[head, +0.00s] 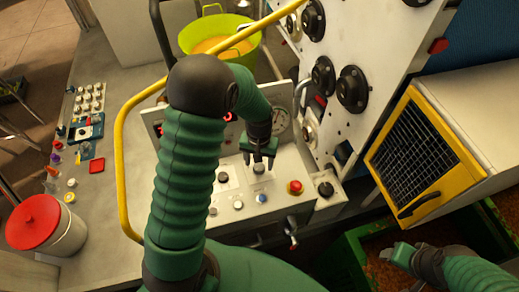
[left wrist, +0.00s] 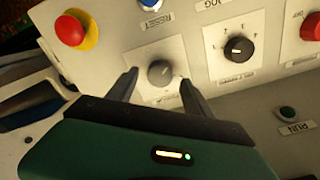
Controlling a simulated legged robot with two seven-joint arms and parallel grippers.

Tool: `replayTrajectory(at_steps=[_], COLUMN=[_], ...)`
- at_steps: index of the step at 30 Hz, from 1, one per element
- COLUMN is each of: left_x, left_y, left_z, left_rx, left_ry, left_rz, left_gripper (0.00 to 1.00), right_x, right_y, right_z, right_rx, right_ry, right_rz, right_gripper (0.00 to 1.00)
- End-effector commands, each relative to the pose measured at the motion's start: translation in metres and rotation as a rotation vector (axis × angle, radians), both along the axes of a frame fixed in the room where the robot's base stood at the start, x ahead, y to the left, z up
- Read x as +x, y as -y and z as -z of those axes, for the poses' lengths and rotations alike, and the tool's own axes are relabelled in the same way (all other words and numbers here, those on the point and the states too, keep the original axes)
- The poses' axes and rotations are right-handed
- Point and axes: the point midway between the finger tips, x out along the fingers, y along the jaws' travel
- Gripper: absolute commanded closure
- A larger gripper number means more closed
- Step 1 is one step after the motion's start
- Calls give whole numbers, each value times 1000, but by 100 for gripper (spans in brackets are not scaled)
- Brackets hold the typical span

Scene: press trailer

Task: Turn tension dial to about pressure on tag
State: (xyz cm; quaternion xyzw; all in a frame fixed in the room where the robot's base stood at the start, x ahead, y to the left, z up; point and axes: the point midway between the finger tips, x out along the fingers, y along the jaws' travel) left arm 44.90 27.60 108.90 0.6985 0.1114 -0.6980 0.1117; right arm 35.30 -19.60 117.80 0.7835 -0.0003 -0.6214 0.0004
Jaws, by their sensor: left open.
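A grey round dial (left wrist: 160,73) on a pale square plate sits on the sloped control panel. It also shows in the head view (head: 259,169), just below my left gripper (head: 259,155). In the left wrist view my left gripper (left wrist: 157,88) is open, its two dark fingers on either side of the dial. I cannot tell whether they touch it. The printing on the dial's plate is too blurred to read. A round pressure gauge (head: 281,121) stands behind the gripper; its reading is too small to tell. My right gripper (head: 400,256) is at the lower right, away from the panel.
A red emergency button (left wrist: 71,30) and a black selector knob (left wrist: 238,48) flank the dial. A yellow rail (head: 122,150) curves around the panel's left side.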

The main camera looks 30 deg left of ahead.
Motion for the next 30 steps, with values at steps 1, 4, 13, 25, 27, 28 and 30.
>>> replayTrajectory(at_steps=[1,4,13,25,27,28,30], left_x=[2,3,4,3,3,3,3], left_y=[0,-1,-1,-1,-1,-1,-1], left_z=[-9,-36,-121,-153,-153,-153,-153], left_rx=[1,2,1,0,0,0,0], left_ry=[7,8,6,-1,-1,-1,-1], left_rz=[0,-1,0,0,0,0,0], left_gripper=[41,41,41,41,41,41,41], right_x=[0,0,0,0,0,0,0], right_y=[0,0,0,0,0,0,0], right_z=[5,12,26,29,29,29,29], right_rx=[0,0,0,0,0,0,0], right_ry=[0,0,0,0,0,0,0], right_rz=[0,0,0,0,0,0,0], right_gripper=[41,41,41,41,41,41,41])
